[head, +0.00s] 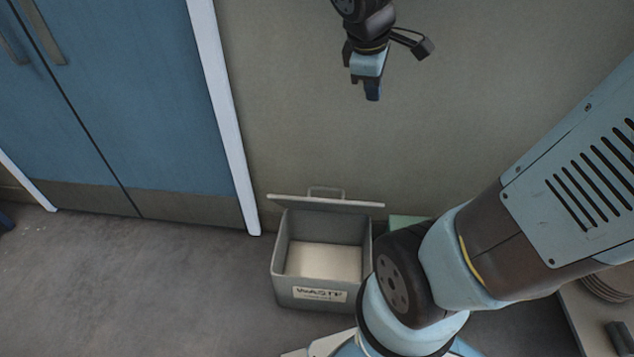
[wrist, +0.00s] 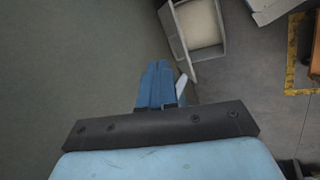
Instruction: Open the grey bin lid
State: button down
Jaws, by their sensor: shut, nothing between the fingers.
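My gripper (head: 372,97) is shut and empty, high above the bin in front of the wall. In the wrist view my gripper (wrist: 158,68) points toward the floor, and the open bin (wrist: 200,55) shows beyond it at the upper right.
Blue double doors (head: 130,110) with a white frame stand to the left. A green object (head: 405,222) sits behind the bin's right side, partly hidden. Stacked plates (head: 606,287) rest at the lower right. The floor left of the bin is clear.

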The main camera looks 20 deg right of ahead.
jog(key=w+a+f+n+h, duration=0.1)
jog(key=w+f+n+h, duration=0.3)
jog(key=w+f+n, duration=1.2)
jog(key=a+f+n+y, duration=0.1)
jog(key=a+f+n, duration=0.3)
jog(key=f+n, duration=0.8)
jog(key=a+f+n, duration=0.4)
jog(key=f+n, duration=0.8)
jog(key=shift+t, duration=0.3)
jog(key=x, duration=0.9)
jog(key=shift+w+d+f, duration=0.15)
jog(key=shift+d+f, duration=0.15)
jog(key=w+d+r, duration=0.3)
jog(key=w, duration=0.5)
jog(key=shift+d, duration=0.2)
jog(key=shift+w+r, duration=0.1)
